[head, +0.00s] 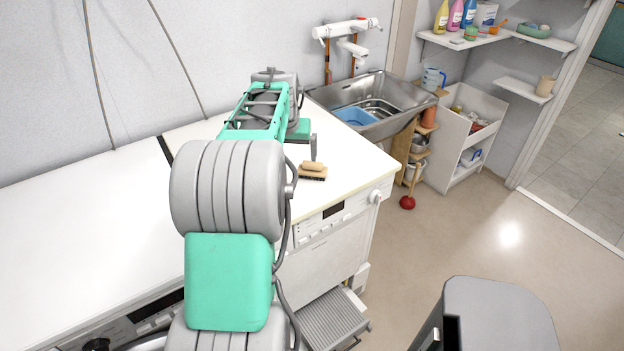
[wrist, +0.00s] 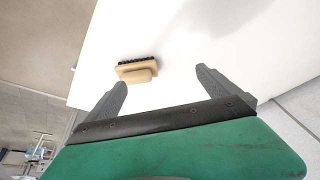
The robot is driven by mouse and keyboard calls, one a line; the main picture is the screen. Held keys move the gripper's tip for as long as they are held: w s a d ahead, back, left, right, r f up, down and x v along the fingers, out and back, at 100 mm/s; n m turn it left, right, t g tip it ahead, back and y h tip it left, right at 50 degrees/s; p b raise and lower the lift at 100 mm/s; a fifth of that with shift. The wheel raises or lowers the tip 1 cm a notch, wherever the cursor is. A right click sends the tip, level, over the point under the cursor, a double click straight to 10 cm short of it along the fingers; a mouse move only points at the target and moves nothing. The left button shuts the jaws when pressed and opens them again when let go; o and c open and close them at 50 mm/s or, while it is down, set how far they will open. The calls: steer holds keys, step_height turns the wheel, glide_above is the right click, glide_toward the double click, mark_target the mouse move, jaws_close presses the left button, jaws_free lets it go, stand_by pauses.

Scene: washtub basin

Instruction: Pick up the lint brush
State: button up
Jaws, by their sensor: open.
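The lint brush (head: 313,170) has a tan wooden body and handle with dark bristles. It lies on the white worktop (head: 90,215) near its front right edge. In the wrist view the lint brush (wrist: 137,70) lies ahead of my gripper (wrist: 158,88), toward the left finger. My gripper is open, its two grey fingers wide apart with nothing between them. The brush is beyond the fingertips and apart from them. In the head view my arm hides most of my gripper; one dark finger shows just behind the brush (head: 313,146).
A metal sink (head: 375,105) with a blue basin (head: 354,116) stands beyond the worktop's right end. White machines with a knob (head: 376,197) are under the worktop. Shelves with bottles (head: 441,17) are at the back right. The worktop around the brush is clear.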

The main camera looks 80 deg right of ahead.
steer(key=m, duration=0.1)
glide_above(312, 164)
steer(key=a, duration=0.2)
steer(key=shift+s+f, duration=0.1)
steer(key=shift+f, duration=0.7)
steer(key=p+x, duration=0.1)
steer(key=x, duration=0.6)
steer(key=shift+d, duration=0.1)
steer(key=c, duration=1.5)
steer(key=v, duration=0.2)
steer(key=d+v, duration=0.1)
steer(key=v, duration=0.1)
steer(key=shift+s+a+r+b, duration=0.15)
steer(key=shift+s+r+b, duration=0.1)
steer(key=shift+r+b, duration=0.15)
steer(key=s+a+r+b, duration=0.2)
steer(key=s+a+r, duration=0.5)
steer(key=a, duration=0.4)
steer(key=shift+r, duration=0.85)
